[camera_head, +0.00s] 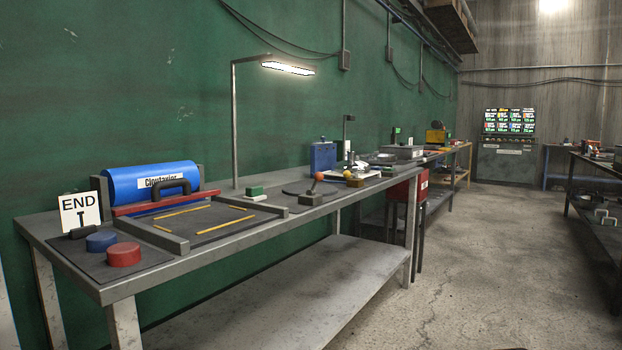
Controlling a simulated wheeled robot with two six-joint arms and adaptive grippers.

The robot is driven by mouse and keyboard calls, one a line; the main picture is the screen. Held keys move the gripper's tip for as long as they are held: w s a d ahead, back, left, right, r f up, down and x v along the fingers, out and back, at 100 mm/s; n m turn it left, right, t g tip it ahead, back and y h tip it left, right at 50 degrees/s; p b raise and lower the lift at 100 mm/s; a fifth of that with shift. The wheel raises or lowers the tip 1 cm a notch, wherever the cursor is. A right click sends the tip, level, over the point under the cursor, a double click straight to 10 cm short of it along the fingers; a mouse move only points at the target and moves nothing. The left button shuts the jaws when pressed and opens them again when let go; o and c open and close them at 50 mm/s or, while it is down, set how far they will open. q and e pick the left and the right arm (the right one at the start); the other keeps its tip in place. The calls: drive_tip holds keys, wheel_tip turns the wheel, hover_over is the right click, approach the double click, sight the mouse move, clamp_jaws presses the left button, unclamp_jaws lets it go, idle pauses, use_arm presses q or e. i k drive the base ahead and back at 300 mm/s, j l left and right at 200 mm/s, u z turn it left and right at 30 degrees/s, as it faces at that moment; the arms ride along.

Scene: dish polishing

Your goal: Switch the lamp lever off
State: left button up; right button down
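A desk lamp (288,68) on a thin grey post stands at the back of the metal workbench, and its tube glows white. A small lever with an orange-red ball knob (319,177) rises from a dark block (310,199) near the bench's front edge, right of the lamp post. The lever leans up and to the right; I cannot tell from this view whether it is the lamp's lever. Neither of my grippers shows in this view.
The workbench (222,242) carries a blue cylinder machine (153,182), a framed tray (187,240), an END sign (80,212), and blue (101,241) and red (124,254) round buttons. A red box (407,187) stands past its right end. The concrete floor (480,260) to the right is clear.

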sight(319, 176)
drive_tip(key=i+l+u, duration=0.15)
drive_tip(key=l, duration=0.2)
drive_tip(key=i+l+u, duration=0.35)
drive_tip(key=l, duration=0.4)
drive_tip(key=i, duration=0.05)
